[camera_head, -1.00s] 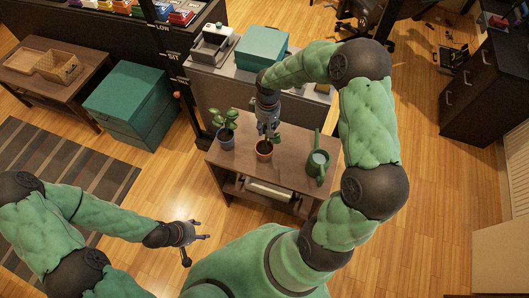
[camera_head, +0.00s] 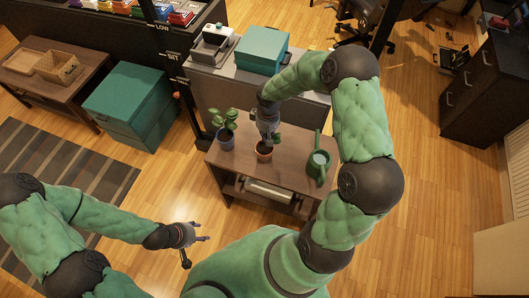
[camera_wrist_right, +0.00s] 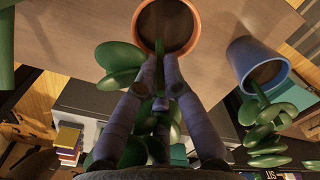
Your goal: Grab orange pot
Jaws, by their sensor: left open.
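The orange pot (camera_head: 264,151) holds a small green plant and stands on the brown table. It also shows at the top of the right wrist view (camera_wrist_right: 168,28), with dark soil inside. My right gripper (camera_head: 268,141) is directly over it, pointing down among the leaves. In the right wrist view its fingers (camera_wrist_right: 160,66) come close together around the stem at the pot's near rim. Leaves partly cover them, and whether they grip anything is unclear. My left gripper (camera_head: 198,250) is open and empty, low at the left, away from the table.
A blue pot (camera_head: 226,140) with a plant stands just left of the orange pot. A green watering can (camera_head: 318,165) stands to its right. The brown table (camera_head: 290,150) has bare top between them. A grey counter with a teal box (camera_head: 262,50) is behind.

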